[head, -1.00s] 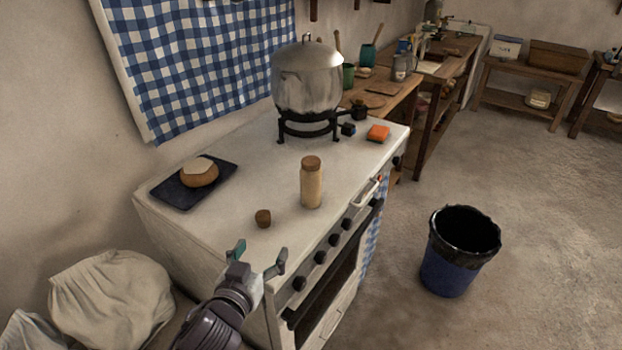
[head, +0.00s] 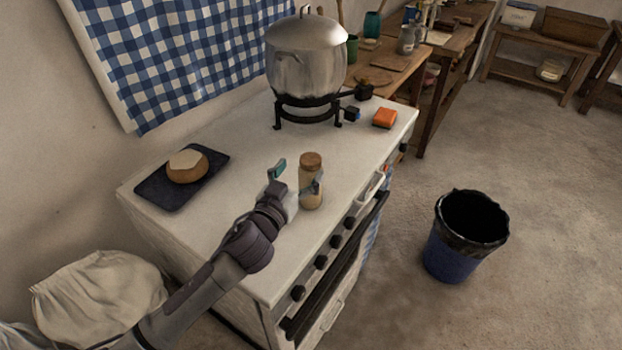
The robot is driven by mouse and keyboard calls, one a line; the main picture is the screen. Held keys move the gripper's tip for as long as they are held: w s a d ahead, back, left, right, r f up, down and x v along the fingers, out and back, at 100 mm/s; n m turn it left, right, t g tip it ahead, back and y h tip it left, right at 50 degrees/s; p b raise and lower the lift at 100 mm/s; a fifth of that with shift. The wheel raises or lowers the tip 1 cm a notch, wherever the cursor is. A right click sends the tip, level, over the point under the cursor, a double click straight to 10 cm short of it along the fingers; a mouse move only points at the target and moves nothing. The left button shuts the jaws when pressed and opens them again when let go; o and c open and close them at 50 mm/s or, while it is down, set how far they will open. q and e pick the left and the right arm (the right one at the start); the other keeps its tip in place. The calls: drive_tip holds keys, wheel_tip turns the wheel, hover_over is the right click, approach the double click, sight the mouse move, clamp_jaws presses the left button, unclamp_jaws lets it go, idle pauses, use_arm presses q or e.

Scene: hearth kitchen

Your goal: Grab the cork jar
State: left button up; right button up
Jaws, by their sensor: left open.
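The cork jar (head: 311,170) is a small upright jar with pale contents and a brown cork lid. It stands on the white stove top (head: 240,135), near its front edge. My left gripper (head: 296,177) is open at the jar. One finger shows left of the jar and the other overlaps the front of its body. I cannot tell whether either finger touches it. My right gripper is not in view.
A large metal pot (head: 305,65) stands on a black burner behind the jar. An orange block (head: 384,118) lies right of the burner. A dark tray (head: 158,194) with a bread roll (head: 187,166) is at the left. A blue bin (head: 450,250) stands on the floor.

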sight(306, 165)
use_arm(q)
drive_tip(key=x, duration=0.3)
drive_tip(key=p+x, duration=0.1)
drive_tip(key=x, duration=0.1)
drive_tip(key=shift+w+d+f, duration=0.1)
drive_tip(key=shift+f, duration=0.25)
drive_tip(key=shift+w+d, duration=0.1)
drive_tip(key=shift+w, duration=0.15)
clamp_jaws()
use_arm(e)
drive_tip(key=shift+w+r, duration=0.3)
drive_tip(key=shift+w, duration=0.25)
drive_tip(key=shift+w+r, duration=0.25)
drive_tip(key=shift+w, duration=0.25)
